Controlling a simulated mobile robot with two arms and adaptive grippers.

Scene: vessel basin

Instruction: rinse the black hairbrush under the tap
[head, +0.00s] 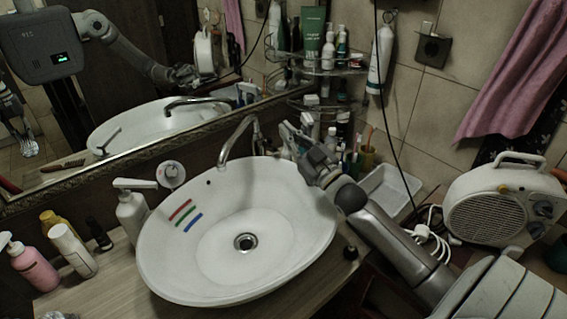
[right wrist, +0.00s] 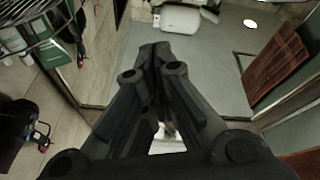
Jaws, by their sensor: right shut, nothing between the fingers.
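The white basin (head: 307,240) stands on the counter, with a dark drain in its middle. No hairbrush shows in it. The metal tap (head: 238,139) arches over its back edge, with no visible stream. My right gripper (head: 287,133) is at the basin's back right, right of the tap and apart from it. In the right wrist view its fingers (right wrist: 160,52) are together and empty. I cannot make out the black hairbrush directly. A brownish, brush-like thing shows only as a reflection low in the mirror. My left gripper is not directly in view.
A white soap dispenser (head: 132,212) stands at the basin's left, near several bottles, including a pink one (head: 35,268). A glass shelf (head: 330,72) with toiletries, a white tray (head: 390,190), a hanging cable and a fan heater (head: 502,208) are at the right. The mirror (head: 120,70) lies behind.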

